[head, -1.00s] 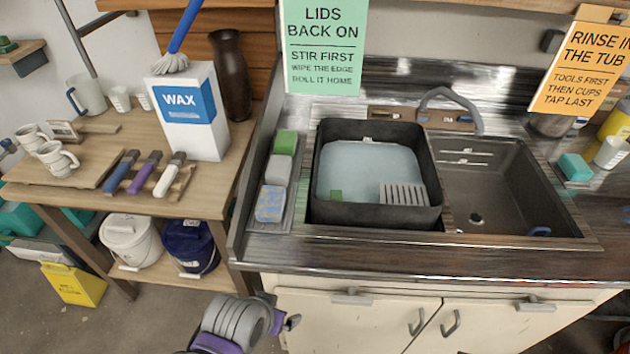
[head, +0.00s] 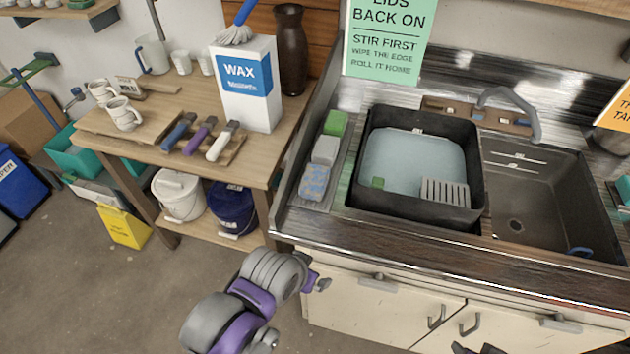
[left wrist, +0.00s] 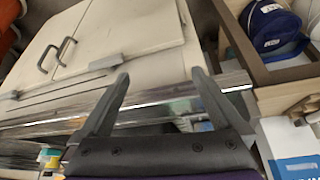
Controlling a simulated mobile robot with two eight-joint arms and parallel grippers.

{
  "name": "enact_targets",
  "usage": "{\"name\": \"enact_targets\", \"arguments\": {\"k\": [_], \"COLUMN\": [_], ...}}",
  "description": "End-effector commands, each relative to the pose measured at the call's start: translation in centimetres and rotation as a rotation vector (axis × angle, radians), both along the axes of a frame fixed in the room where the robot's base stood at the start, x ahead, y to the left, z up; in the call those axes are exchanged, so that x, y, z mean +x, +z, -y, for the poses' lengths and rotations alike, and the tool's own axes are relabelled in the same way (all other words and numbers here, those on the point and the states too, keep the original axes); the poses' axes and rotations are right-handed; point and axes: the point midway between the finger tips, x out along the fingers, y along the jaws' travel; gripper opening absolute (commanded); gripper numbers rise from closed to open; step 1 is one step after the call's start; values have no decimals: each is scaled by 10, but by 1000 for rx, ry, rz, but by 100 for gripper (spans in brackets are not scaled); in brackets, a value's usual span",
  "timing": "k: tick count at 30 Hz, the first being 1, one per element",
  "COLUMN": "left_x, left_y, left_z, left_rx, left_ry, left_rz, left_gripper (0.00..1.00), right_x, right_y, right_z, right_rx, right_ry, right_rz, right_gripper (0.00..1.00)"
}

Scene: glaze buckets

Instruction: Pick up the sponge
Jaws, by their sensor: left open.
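Three sponge-like blocks lie in a narrow tray (head: 293,196) left of the sink: a green one (head: 336,123) at the back, a pale grey one (head: 325,150) in the middle and a speckled blue one (head: 314,182) in front. A small green block (head: 377,183) is in the dark tub. My left arm is low in front of the counter in the head view, apart from the blocks. In the left wrist view my left gripper (left wrist: 161,73) is open and empty, facing the counter edge and cabinet doors. No block is clear between its fingers.
The dark tub (head: 478,222) with pale water and a grey grate (head: 445,192) fills the left basin. A tap (head: 515,100) stands behind. The wooden table (head: 255,165) on the left holds a wax box (head: 247,85), mugs and brushes. Buckets stand underneath.

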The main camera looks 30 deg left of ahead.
Motion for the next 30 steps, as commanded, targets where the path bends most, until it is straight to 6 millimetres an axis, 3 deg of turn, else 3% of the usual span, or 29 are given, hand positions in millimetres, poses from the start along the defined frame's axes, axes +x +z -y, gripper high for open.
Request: {"name": "enact_targets", "arguments": {"k": [7,10,14,21,26,30], "left_x": [0,10,50,139,170,181], "left_y": [0,9,40,103,124,122], "left_z": [0,-4,-19,-65,-87,-94], "left_rx": [0,0,-1,-6,-8,-9], "left_ry": [0,13,63,180,226,237], "left_rz": [0,-5,-23,-61,-74,-78], "left_gripper": [100,100,100,100,100,100], "right_x": [0,-1,-4,-10,-11,-11], "right_y": [0,-4,-15,-37,-44,-46], "right_z": [0,0,0,0,0,0], "right_rx": [0,0,0,0,0,0], "right_ry": [0,0,0,0,0,0], "right_rz": [0,-2,-8,-18,-21,-22], "right_gripper": [50,50,50,50,50,50]}}
